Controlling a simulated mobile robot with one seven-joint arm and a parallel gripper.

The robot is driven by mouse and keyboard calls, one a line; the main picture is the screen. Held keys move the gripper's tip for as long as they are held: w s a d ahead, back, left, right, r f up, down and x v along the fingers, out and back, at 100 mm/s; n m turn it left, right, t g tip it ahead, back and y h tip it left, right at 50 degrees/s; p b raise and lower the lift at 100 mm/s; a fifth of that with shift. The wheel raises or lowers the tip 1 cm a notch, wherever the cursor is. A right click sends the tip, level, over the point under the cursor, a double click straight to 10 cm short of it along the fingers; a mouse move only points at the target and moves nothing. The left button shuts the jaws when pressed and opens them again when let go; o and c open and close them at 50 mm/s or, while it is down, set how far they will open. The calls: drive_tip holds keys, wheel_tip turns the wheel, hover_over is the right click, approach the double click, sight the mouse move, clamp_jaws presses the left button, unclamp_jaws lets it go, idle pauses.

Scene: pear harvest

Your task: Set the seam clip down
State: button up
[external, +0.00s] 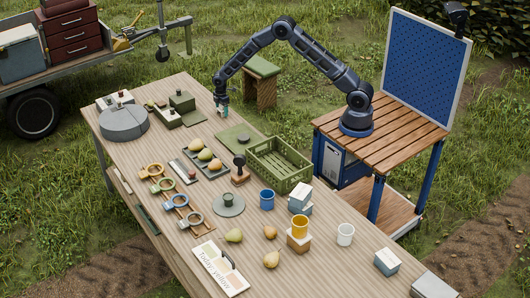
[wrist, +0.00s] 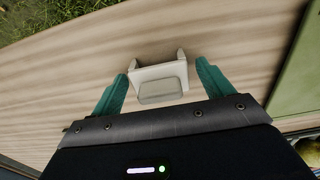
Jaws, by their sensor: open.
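The seam clip, a pale off-white piece with two upright ends and a flat front face, shows in the wrist view (wrist: 160,80) over bare wood. It appears to rest on the table, though the exact contact is hard to see. My gripper (wrist: 164,76) is open, with one teal finger on each side of the clip and visible gaps between. In the external view my gripper (external: 222,107) is low over the far edge of the wooden table (external: 150,215). The clip is too small there to make out clearly.
Green boxes (external: 182,102) stand left of my gripper, and a flat green board (external: 238,138) and green crate (external: 280,165) lie to the right. A tray of pears (external: 204,155) is nearer the camera. Bare wood surrounds the clip.

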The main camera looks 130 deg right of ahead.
wheel_tip(320, 180, up, 12)
drive_tip(key=shift+r, duration=0.1)
drive_tip(key=w+a+r+h, duration=0.1)
drive_tip(key=w+a+r, duration=0.1)
drive_tip(key=a+r, duration=0.65)
drive_tip(key=w+a+r, duration=0.3)
drive_tip(key=a+r, duration=0.4)
drive_tip(key=a, duration=0.3)
drive_tip(key=s+a+r+t, duration=0.15)
drive_tip(key=a+r, duration=0.35)
drive_tip(key=a, duration=0.5)
drive_tip(key=s+a+r, duration=0.3)
drive_tip(key=a+r, duration=0.3)
drive_tip(key=a, duration=0.3)
drive_tip(key=s+a+r+t, duration=0.1)
drive_tip(key=s+a+r, duration=0.1)
drive_tip(key=s+a, duration=0.7)
drive_tip(key=s+a+r+t, duration=0.1)
drive_tip(key=s+a+r, duration=0.1)
drive_tip(key=s+a, duration=0.8)
drive_tip(key=s+a+f+t+y, duration=0.1)
drive_tip(key=s+a+f, duration=0.1)
drive_tip(key=s+a, duration=0.4)
drive_tip(key=shift+s+a+f, duration=0.25)
drive_tip(key=shift+s+a, duration=0.05)
